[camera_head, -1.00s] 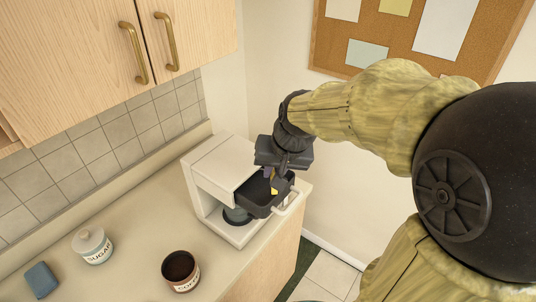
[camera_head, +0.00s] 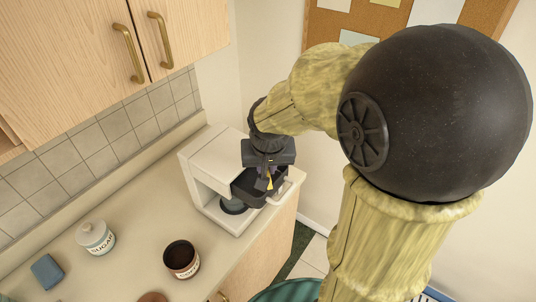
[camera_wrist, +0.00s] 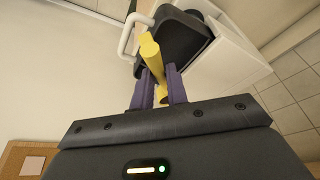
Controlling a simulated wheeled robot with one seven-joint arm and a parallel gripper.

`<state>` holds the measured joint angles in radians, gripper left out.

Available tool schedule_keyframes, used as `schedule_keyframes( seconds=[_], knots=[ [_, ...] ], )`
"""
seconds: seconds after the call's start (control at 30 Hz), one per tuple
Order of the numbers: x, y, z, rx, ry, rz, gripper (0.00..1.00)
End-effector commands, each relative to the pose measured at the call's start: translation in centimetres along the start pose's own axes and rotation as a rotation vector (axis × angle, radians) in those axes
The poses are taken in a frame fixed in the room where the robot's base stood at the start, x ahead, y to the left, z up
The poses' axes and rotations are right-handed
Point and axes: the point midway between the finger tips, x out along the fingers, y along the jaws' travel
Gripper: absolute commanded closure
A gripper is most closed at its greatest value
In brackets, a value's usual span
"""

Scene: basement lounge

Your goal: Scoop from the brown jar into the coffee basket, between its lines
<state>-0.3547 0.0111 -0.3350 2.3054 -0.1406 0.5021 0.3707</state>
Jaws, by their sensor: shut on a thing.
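The brown jar (camera_head: 181,258), with a partly readable label, stands open on the counter with dark contents. The coffee basket (camera_head: 258,190) is a black bin at the front of the white coffee maker (camera_head: 208,160), with a pale handle to its right. It also shows in the wrist view (camera_wrist: 188,38). My gripper (camera_head: 266,172) is above the basket, pointing down. In the wrist view its purple fingers (camera_wrist: 160,76) are shut on a yellow scoop (camera_wrist: 151,52), which reaches towards the basket. The scoop's bowl contents, the basket's lines and its fill level cannot be made out.
A white sugar jar (camera_head: 95,238) and a blue sponge (camera_head: 46,271) sit on the counter (camera_head: 135,215) at left. Wooden cabinets (camera_head: 90,50) hang above. A teal round object (camera_head: 287,291) shows at the bottom edge. Counter between the jars and coffee maker is clear.

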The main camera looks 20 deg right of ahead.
Motion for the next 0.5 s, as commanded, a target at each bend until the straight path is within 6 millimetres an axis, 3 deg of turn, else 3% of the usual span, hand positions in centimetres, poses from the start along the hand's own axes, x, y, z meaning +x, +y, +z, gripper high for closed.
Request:
schedule_keyframes(
  seconds=[0.27,0.5],
  knots=[
    [0.7,-0.5,0.3,-0.055,-0.006,0.114,1.00],
    [2.5,-1.1,0.8,-0.124,-0.012,0.268,1.00]
  ],
)
